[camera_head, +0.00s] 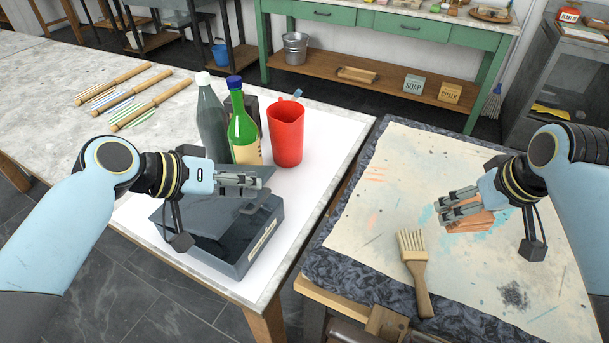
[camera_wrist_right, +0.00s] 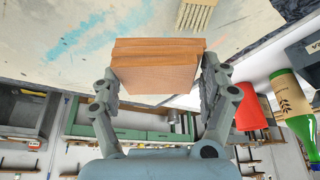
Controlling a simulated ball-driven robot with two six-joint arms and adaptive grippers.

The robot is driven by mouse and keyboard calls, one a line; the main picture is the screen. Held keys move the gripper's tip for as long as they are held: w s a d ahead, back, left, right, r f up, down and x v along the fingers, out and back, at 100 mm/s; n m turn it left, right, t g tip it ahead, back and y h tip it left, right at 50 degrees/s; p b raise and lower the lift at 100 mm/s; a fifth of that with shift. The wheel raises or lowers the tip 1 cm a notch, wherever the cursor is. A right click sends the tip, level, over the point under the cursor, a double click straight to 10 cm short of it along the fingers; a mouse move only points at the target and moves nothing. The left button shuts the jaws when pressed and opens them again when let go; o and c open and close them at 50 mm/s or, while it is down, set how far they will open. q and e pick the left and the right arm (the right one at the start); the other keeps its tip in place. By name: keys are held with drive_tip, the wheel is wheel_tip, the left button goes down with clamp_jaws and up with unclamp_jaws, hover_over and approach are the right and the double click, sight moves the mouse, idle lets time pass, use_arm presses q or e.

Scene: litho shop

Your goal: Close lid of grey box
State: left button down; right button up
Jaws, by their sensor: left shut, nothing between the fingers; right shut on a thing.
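The grey box (camera_head: 238,265) stands on the white sheet near the table's front edge, with a pale label on its right-hand side. Its dark inside shows from above, so it is open at least in part. My left gripper (camera_head: 260,182) is shut and empty, just above the box's far part; it hides some of the lid area, and I cannot tell the lid's exact angle or whether the fingers touch it. My right gripper (camera_head: 445,208) is shut on a brown wooden block (camera_head: 472,222), which also shows between the fingers in the right wrist view (camera_wrist_right: 155,68).
Behind the box stand a dark grey bottle (camera_head: 212,120), a green bottle (camera_head: 242,130) and a red jug (camera_head: 286,133). A wide brush (camera_head: 416,270) lies on the paint-stained cloth (camera_head: 385,190) at the right. Several wooden rolls lie at the far left.

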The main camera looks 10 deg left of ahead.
use_arm(q)
drive_tip(key=shift+d+f, duration=0.1)
drive_tip(key=shift+f, duration=0.1)
use_arm(e)
wheel_tip(320, 180, down, 4)
drive_tip(key=b, duration=0.3)
drive_tip(key=shift+r, duration=0.25)
use_arm(q)
drive_tip(key=s+d+f+m+y, duration=0.1)
drive_tip(key=d+f+y, duration=0.1)
drive_tip(key=f, duration=0.7)
drive_tip(key=shift+s+d+f+t, duration=0.2)
drive_tip(key=shift+d+f+t, duration=0.15)
drive_tip(key=shift+d, duration=0.25)
